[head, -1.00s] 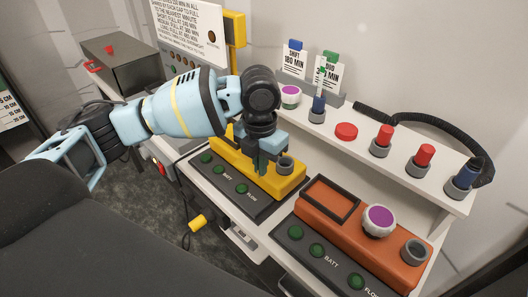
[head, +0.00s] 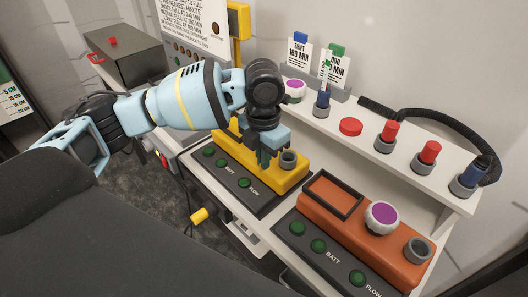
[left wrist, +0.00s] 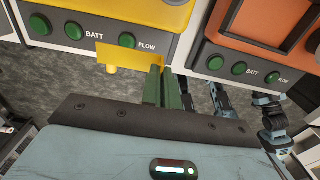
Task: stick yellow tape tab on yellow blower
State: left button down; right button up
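The yellow blower (head: 288,182) lies on the bench, with a grey round port at its right end and a dark strip of green buttons in front. My left gripper (head: 263,158) is low over the blower, beside the port, fingers pointing down. In the left wrist view its green fingers (left wrist: 156,86) are close together, with a flat yellow tape tab (left wrist: 128,53) at their tips. The tab sticks out sideways in front of the blower's button strip (left wrist: 75,32). I cannot tell whether it touches the blower. The head view hides the tab. My right gripper is not seen.
The orange blower (head: 350,222) stands to the right, with a purple-topped knob (head: 382,217) on it. A white shelf behind carries several red and blue caps and a black hose (head: 430,119). A yellow cylinder (head: 199,215) hangs below the bench front. A dark box (head: 125,62) stands at the back left.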

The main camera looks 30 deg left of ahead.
aim_at(274, 176)
pick_arm(q)
jog(key=shift+w+f+b, duration=0.15)
jog(key=shift+f+b, duration=0.4)
jog(key=shift+f, duration=1.9)
jog(key=shift+w+d, duration=0.25)
jog(key=shift+w, duration=0.3)
jog(key=shift+w+d, duration=0.2)
jog(key=shift+w, duration=0.3)
jog(key=shift+w+d+b, duration=0.2)
jog(key=shift+w+b, duration=0.2)
jog(key=shift+w, duration=0.3)
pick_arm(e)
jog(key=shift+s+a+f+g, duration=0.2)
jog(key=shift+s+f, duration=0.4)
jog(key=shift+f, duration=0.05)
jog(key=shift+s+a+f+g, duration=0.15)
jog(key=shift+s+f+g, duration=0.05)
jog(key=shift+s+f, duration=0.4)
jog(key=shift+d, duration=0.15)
pick_arm(q)
jog(key=shift+f, duration=0.3)
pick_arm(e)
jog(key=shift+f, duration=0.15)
pick_arm(q)
jog(key=shift+f, duration=0.15)
jog(key=shift+s+f, duration=0.1)
jog(key=shift+f, duration=0.05)
